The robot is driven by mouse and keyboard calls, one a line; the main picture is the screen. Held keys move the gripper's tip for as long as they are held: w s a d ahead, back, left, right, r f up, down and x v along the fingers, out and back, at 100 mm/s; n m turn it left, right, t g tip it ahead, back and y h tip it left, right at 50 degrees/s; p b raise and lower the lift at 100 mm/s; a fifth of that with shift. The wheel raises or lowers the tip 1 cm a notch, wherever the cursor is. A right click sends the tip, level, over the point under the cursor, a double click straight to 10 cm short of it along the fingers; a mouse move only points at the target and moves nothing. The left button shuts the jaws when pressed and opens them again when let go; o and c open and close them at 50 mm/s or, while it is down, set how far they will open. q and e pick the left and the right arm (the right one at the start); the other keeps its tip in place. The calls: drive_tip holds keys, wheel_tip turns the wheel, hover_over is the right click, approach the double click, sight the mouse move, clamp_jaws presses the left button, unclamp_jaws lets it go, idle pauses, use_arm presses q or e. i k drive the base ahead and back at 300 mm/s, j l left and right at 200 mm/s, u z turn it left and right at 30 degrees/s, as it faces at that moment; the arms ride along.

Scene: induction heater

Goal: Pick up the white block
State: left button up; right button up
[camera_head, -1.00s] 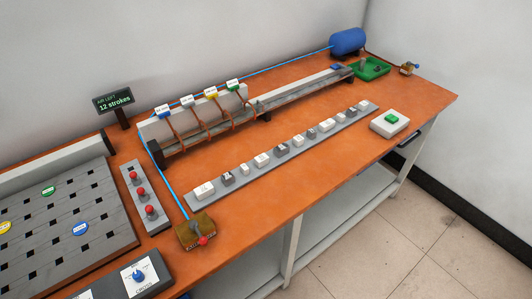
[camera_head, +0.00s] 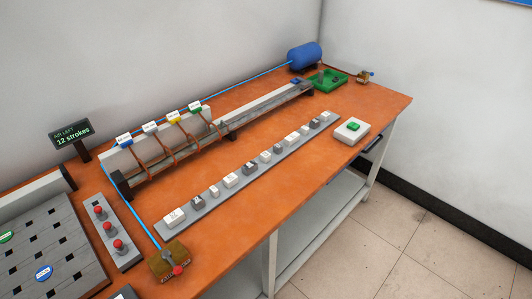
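Several white and grey blocks stand in a row on a long grey strip (camera_head: 205,213) along the front of the orange bench. A large white block (camera_head: 173,217) is at the near left end. Another white block (camera_head: 231,181) and a small white block (camera_head: 213,191) stand farther along, with a grey block (camera_head: 197,201) between the end block and the small one. A white block (camera_head: 325,117) is at the far end. The marks on the blocks are too small to read. I cannot tell which white block the task names. Neither gripper is in view.
Behind the row is a long rail (camera_head: 262,112) with coloured tags and brown hoses. A brown valve box (camera_head: 169,263) stands at the front left. A white box with a green button (camera_head: 351,131) is at the right. Bare orange bench lies between row and rail.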

sight(325, 116)
drive_tip(key=i+l+u, duration=0.25)
drive_tip(key=l, duration=0.15)
drive_tip(key=l+u, duration=0.25)
drive_tip(key=i+l+u, duration=0.25)
drive_tip(key=l, duration=0.3)
drive_tip(key=l+u, duration=0.25)
drive_tip(key=l, duration=0.2)
